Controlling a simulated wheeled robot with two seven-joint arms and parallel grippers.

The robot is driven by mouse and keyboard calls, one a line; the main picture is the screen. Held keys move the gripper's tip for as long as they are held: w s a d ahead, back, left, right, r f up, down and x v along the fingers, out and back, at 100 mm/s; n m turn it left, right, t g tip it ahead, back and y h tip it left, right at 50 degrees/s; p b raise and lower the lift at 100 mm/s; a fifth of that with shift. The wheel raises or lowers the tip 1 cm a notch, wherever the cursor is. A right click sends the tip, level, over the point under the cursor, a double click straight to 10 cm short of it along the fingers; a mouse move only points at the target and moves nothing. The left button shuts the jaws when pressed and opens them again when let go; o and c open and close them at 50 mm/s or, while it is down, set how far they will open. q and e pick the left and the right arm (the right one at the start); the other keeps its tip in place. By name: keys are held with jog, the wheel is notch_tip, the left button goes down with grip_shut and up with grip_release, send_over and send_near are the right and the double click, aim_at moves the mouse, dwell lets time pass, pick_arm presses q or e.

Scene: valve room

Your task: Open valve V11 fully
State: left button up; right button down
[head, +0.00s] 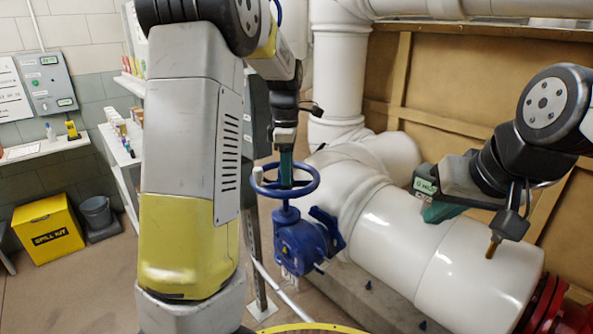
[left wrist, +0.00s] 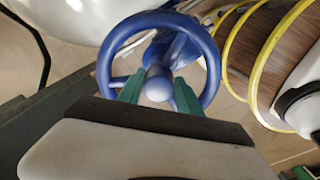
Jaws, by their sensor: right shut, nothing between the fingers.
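The blue valve handwheel (head: 314,181) sits on a blue valve body (head: 300,242) in the middle of the head view. No V11 label can be read. My left gripper (head: 286,170) points down into the wheel from above. In the left wrist view, the wheel (left wrist: 103,72) fills the upper middle. The green fingers of my left gripper (left wrist: 158,92) stand apart, one on each side of the round hub (left wrist: 158,84), among the spokes. I cannot tell whether they touch it. My right gripper (head: 440,212) is shut and empty in front of the white pipe, away from the valve.
A large white pipe (head: 395,250) runs beside the valve, with a red flange (head: 550,310) at lower right. A yellow spill kit box (head: 48,232) and a grey bucket (head: 97,213) stand at left. Some floor (head: 85,285) is clear there.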

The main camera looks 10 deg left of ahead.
pick_arm(q)
jog(key=shift+s+a+f, duration=0.15)
jog(key=shift+a+f, duration=0.3)
jog(key=shift+f, duration=0.1)
jog(key=r, duration=0.6)
jog(key=shift+w+d, duration=0.1)
jog(key=shift+w, duration=0.1)
jog(key=shift+r, duration=0.4)
jog(key=shift+d, duration=0.1)
jog(key=s+r+m+t+h, duration=0.1)
jog(key=s+r+m, duration=0.5)
jog(key=s+r, duration=0.15)
jog(key=s+d+f+m+t, duration=0.1)
jog(key=s+f+m+t, duration=0.1)
jog(key=s+m, duration=0.5)
jog(key=s+d+f+m+t+h, duration=0.1)
jog(key=s+f+m+t, duration=0.2)
jog(key=s+m, duration=0.3)
jog(key=s, duration=0.3)
jog(key=shift+s+f+m, duration=0.3)
jog(key=shift+s+m, duration=0.1)
